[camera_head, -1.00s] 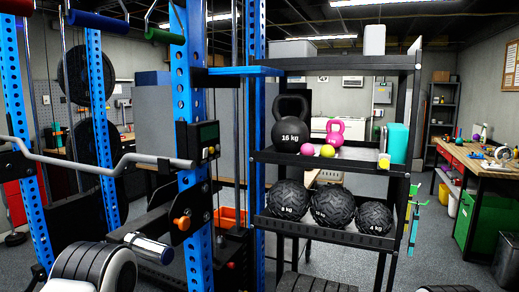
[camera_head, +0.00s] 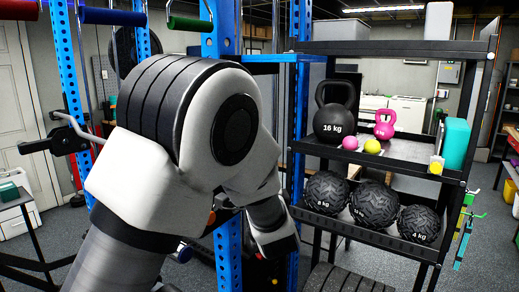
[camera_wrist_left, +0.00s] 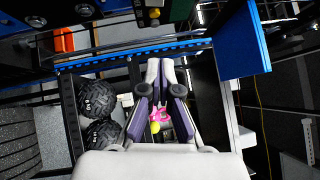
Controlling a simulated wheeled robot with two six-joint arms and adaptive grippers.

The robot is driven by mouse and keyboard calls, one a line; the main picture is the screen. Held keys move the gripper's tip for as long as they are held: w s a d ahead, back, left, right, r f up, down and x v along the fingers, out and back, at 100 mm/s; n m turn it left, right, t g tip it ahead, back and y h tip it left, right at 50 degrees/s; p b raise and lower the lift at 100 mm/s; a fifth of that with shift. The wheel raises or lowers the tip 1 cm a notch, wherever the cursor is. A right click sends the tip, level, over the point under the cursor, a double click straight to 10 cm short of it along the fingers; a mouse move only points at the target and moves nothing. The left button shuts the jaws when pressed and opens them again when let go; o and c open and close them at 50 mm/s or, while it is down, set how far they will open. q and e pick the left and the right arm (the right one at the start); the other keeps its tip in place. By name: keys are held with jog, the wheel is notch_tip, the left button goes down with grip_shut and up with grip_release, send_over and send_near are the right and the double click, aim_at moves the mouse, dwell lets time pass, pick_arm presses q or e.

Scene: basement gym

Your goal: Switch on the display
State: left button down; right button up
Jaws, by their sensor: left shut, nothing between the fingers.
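In the left wrist view, my left gripper (camera_wrist_left: 160,64) is shut and empty, its two pale fingers close together. A dark unit with a yellow button (camera_wrist_left: 155,14) and a green patch beside it shows at the top edge of that view, apart from the fingertips; it looks like part of the display, but its screen cannot be read. In the head view my left arm covers the place on the blue upright (camera_head: 228,262) where the display was seen, so the display is hidden there. My right gripper is not in view.
A black shelf rack (camera_head: 395,157) stands close on the right, with a 16 kg kettlebell (camera_head: 334,112), a pink kettlebell (camera_head: 385,124) and textured balls (camera_head: 372,203). A blue bar (camera_wrist_left: 240,42) is near the gripper in the wrist view.

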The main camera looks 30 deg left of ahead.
pick_arm(q)
jog(key=shift+a, duration=0.2)
jog(key=s+a+p+x, duration=0.2)
jog(key=p+x, duration=0.3)
jog(key=x, duration=0.7)
jog(key=shift+w+a, duration=0.3)
jog(key=shift+a, duration=0.05)
